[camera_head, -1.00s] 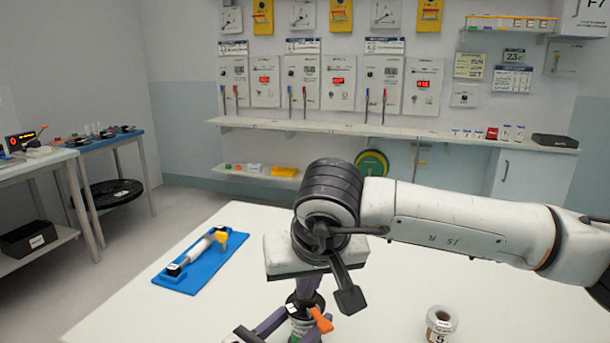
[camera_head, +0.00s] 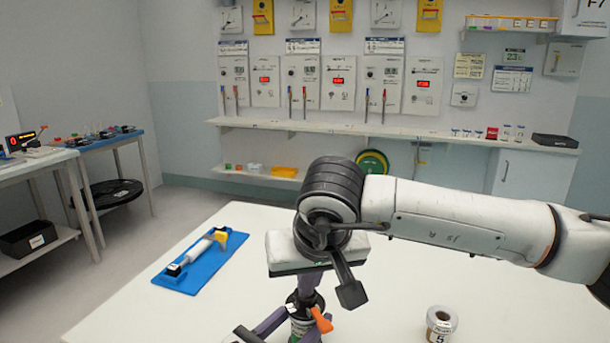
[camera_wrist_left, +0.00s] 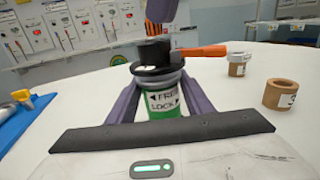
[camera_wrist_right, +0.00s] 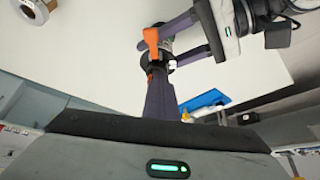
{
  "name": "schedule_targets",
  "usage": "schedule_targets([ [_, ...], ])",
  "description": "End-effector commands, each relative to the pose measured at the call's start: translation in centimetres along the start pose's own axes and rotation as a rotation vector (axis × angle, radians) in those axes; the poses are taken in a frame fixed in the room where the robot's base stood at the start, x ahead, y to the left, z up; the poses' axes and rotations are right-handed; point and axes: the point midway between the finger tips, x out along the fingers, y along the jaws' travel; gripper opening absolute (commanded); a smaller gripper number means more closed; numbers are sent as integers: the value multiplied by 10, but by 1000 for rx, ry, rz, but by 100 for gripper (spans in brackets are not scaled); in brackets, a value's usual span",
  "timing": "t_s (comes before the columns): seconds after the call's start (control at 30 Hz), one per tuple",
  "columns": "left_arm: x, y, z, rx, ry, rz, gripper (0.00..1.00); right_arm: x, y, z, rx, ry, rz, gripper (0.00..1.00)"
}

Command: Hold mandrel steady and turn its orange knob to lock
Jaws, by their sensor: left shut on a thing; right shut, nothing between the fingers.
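The mandrel (camera_wrist_left: 163,102) stands upright on the white table, with a green body and a white label reading FREE and LOCK with arrows. My left gripper (camera_head: 270,325) is shut around its body, with one purple finger on each side. The orange knob (camera_head: 322,320) sticks out sideways from the black collar at the mandrel's top; it points right in the left wrist view (camera_wrist_left: 203,51). My right gripper (camera_head: 308,284) is shut and empty, pointing down over the mandrel's top. Its fingertips are close beside the orange knob (camera_wrist_right: 151,40) in the right wrist view; contact is unclear.
A blue tray (camera_head: 178,282) holding a white rod with a yellow part lies left on the white table (camera_head: 130,318). The left wrist view shows another roll (camera_wrist_left: 238,64). The table between is clear.

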Motion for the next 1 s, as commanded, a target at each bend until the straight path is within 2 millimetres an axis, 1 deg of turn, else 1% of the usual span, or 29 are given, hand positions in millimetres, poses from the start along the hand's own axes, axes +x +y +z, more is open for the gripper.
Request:
schedule_targets([
  [0.5,0,-1,-1,0,1,-1,17,1,15,-1,4,2,6,0],
  [1.0,0,-1,-1,0,1,-2,17,1,16,0,4,1,5,0],
])
